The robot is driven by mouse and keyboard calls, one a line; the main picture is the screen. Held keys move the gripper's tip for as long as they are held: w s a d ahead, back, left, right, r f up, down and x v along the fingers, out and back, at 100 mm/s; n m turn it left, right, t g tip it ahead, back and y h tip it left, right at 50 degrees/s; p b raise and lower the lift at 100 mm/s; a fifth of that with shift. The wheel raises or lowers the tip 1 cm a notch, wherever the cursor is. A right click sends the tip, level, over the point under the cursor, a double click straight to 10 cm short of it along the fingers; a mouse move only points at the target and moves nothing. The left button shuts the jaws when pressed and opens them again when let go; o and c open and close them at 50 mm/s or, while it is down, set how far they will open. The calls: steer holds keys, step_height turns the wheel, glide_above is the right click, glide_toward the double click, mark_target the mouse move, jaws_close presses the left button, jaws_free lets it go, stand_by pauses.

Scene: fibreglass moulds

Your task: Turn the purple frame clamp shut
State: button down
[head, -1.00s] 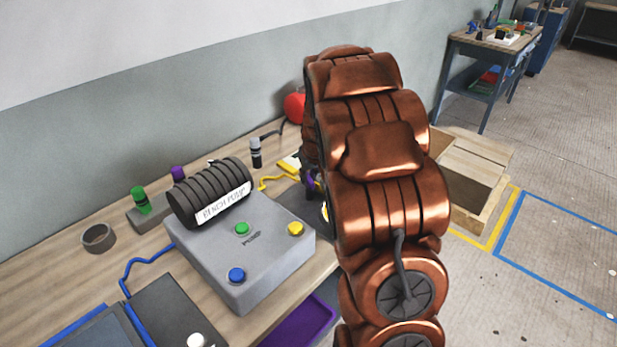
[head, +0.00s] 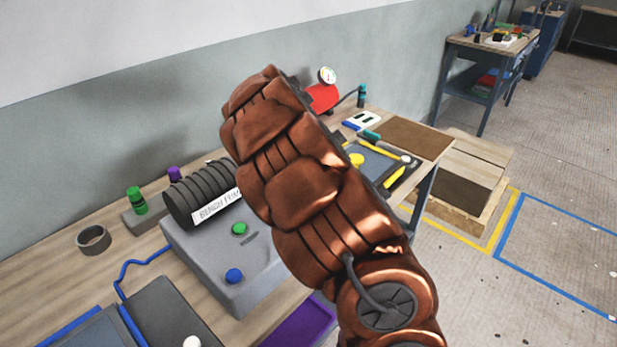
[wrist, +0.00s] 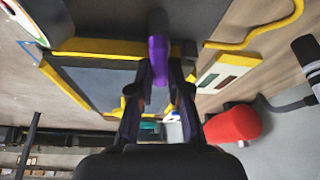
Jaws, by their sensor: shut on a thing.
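My gripper (wrist: 158,80) shows in the wrist view, with its two dark fingers closed on an upright purple piece, the purple frame clamp (wrist: 157,46). The clamp stands at the edge of a dark mould panel with a yellow-edged frame (wrist: 95,48). My own fingers hide the clamp's lower part, so how far it is turned is unclear. In the head view my copper-coloured arm hides the gripper and the clamp. Part of the yellow-edged frame (head: 397,176) shows to the right of the arm.
A red tank (head: 322,97) with a gauge stands at the back of the bench; it also shows in the wrist view (wrist: 232,122). The grey pump box (head: 210,262) is left of my arm. A wooden crate (head: 470,170) stands on the floor at right. A purple tray (head: 300,325) sits low in front.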

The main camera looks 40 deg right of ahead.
steer(key=shift+m+g+b, duration=0.3)
steer(key=shift+m+b, duration=0.1)
steer(key=shift+m, duration=0.7)
steer(key=c, duration=1.1)
jaws_free()
steer(key=shift+v, duration=6)
steer(key=shift+w, duration=0.1)
